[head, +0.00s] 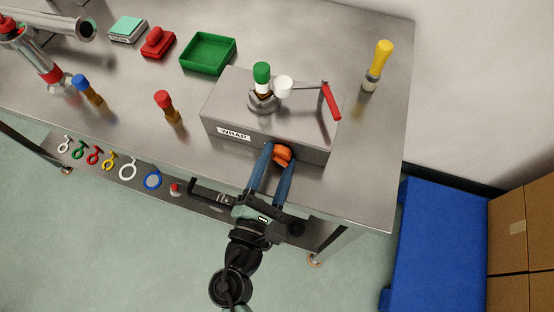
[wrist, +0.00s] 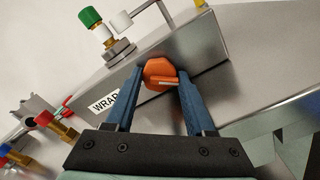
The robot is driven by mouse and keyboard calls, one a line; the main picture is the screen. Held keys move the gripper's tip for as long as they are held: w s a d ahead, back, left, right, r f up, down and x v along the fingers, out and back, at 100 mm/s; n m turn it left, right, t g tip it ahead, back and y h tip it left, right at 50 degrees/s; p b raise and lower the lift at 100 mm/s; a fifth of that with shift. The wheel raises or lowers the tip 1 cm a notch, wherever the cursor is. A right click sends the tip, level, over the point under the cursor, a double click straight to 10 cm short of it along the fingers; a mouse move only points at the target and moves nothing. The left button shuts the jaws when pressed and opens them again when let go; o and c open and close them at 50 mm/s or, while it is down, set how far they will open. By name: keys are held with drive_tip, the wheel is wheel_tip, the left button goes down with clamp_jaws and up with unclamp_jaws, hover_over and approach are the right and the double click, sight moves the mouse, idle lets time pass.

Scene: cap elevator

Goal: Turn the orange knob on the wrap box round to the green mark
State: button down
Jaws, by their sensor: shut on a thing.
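The wrap box (head: 215,108) is a grey metal box on the steel table, with a "WRAP" label (head: 234,133) on its front face. The orange knob (head: 283,153) sits on that front face, right of the label. In the wrist view the knob (wrist: 160,74) shows a pale pointer line low on its face, pointing roughly to the right. My gripper (head: 280,152) has its blue fingers shut on the knob's two sides; the fingers also show in the wrist view (wrist: 160,82). I cannot make out a green mark; the fingers cover parts of the face around the knob.
On the box stand a green-capped bottle (head: 262,73), a white cup-shaped part (head: 283,86) and a red-handled crank (head: 331,103). A green tray (head: 208,54) is behind; a yellow-capped bottle (head: 378,62) is right.

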drive_tip(key=shift+a+r, duration=0.15)
drive_tip(key=shift+a, duration=0.05)
drive_tip(key=shift+c, duration=1.6)
unclamp_jaws()
drive_tip(key=shift+d, duration=0.15)
